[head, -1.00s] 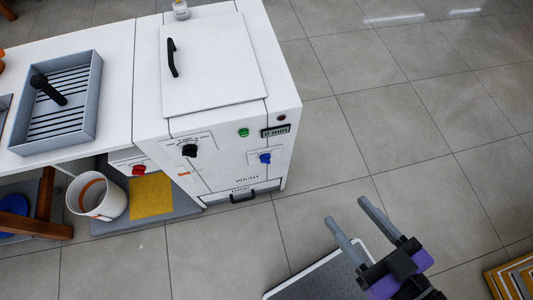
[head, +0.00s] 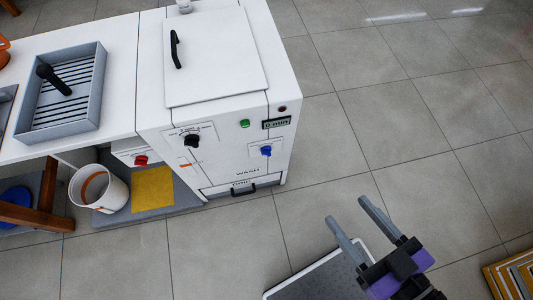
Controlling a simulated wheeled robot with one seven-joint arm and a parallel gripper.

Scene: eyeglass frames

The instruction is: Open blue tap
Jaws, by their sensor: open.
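The blue tap (head: 266,151) is a small blue knob on the front of the white machine (head: 222,166), at its right side below the small display. My gripper (head: 348,219) is open and empty, with its two grey fingers spread apart. It is in the lower right of the head view, over the floor, well apart from the blue tap.
A white bucket (head: 112,192) and a yellow cloth (head: 153,189) are below the counter. Open tiled floor (head: 420,120) lies right of the machine.

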